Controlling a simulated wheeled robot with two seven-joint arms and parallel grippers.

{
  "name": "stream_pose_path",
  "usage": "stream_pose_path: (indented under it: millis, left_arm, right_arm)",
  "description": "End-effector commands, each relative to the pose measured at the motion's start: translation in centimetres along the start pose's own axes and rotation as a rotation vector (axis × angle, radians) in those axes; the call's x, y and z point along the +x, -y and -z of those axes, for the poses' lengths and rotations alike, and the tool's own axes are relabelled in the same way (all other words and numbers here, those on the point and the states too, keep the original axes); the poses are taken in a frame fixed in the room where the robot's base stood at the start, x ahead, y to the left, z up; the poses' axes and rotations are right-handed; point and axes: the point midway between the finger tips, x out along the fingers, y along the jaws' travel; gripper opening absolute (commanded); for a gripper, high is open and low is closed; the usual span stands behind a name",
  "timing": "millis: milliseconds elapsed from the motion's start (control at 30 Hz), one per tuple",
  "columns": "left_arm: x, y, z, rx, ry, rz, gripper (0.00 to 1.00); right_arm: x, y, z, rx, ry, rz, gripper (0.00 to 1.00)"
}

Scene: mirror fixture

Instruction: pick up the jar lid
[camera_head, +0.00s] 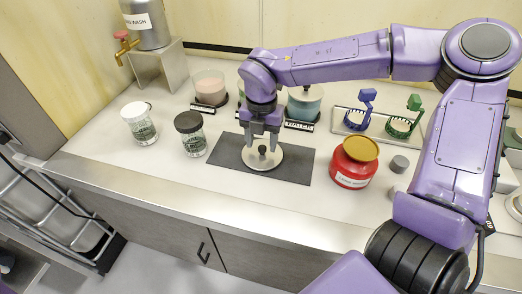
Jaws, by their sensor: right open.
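The jar lid (262,158) is a round cream disc with a dark knob in the middle. It lies flat on the dark grey mat (296,165) at the middle of the counter. My right gripper (262,144) points down right above the lid, with its two fingers apart near the knob. I cannot tell whether the fingers touch the knob. My left gripper is not in view.
Two labelled jars (139,123) (191,134) stand left of the mat, and a red jar (354,162) stands right of it.

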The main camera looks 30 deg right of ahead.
Motion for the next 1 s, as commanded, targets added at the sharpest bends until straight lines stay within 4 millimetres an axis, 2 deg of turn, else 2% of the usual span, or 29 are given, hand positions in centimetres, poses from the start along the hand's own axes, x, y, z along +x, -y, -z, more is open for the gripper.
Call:
stream_pose_path:
  millis: [100,300,333,400,500,833,1000]
  left_arm:
    - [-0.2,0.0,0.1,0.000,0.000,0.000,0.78]
    - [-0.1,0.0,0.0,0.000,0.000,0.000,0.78]
    - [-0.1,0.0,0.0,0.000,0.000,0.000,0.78]
    - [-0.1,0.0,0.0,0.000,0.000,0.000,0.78]
    - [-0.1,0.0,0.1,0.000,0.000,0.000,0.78]
    - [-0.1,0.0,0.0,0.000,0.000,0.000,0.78]
    - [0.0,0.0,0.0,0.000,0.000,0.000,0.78]
  right_arm:
    - [1.2,0.0,0.0,0.000,0.000,-0.001,0.55]
    - [1.4,0.0,0.0,0.001,0.001,-0.002,0.55]
    - [1.4,0.0,0.0,0.001,0.001,-0.002,0.51]
    - [1.4,0.0,0.0,0.001,0.001,-0.002,0.29]
    - [1.4,0.0,0.0,0.001,0.001,-0.002,0.00]
    - [1.1,0.0,0.0,0.001,0.002,-0.003,0.00]
    - [-0.8,0.0,-0.1,0.002,0.004,-0.005,0.00]
